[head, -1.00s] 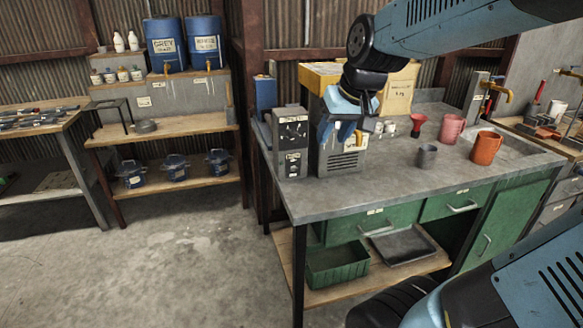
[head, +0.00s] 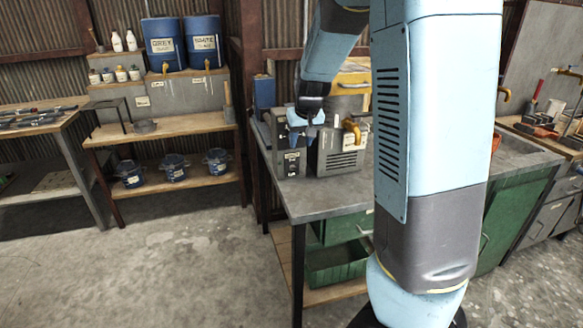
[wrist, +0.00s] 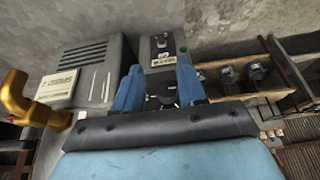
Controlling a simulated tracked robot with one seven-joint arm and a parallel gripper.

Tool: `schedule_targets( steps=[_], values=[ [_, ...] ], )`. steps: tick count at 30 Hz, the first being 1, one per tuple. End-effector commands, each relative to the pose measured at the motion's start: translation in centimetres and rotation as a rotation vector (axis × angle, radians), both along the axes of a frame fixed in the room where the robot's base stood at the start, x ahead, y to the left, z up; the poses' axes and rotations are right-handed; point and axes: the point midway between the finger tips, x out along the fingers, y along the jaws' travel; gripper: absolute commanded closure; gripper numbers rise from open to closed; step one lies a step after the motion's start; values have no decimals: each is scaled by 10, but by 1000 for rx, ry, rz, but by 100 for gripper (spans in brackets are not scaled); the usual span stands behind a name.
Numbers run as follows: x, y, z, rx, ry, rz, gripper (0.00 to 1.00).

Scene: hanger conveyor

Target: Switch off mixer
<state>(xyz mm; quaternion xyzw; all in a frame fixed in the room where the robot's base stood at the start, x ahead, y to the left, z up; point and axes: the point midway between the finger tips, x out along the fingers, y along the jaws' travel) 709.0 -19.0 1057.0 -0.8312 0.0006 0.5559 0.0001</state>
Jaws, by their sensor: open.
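A grey control box (head: 291,163) with dark switch panels stands at the left end of the workbench. It also shows in the wrist view (wrist: 161,24), with a dark round knob (wrist: 168,100) on its face. A grey vented machine (head: 343,160) with a brass tap (head: 350,128) stands beside it; I cannot read which one is labelled mixer. My gripper (head: 302,142) is in front of the control box and hides part of its face. In the wrist view my open gripper (wrist: 158,72) has one blue finger on each side of the knob. Contact cannot be told.
My arm covers much of the workbench (head: 345,200) in the head view. A green tray (head: 335,262) sits on its lower shelf. Blue drums (head: 165,45) and lidded pots (head: 172,168) stand on shelving at the left. The floor (head: 180,260) in front is clear.

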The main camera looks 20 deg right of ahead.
Motion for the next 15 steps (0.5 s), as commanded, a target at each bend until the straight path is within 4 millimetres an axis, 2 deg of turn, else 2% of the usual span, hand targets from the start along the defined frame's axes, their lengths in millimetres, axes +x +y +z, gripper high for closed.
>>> schedule_targets(
  steps=[15],
  values=[
    [27,-1,-67,0,2,-2,60]
  ],
)
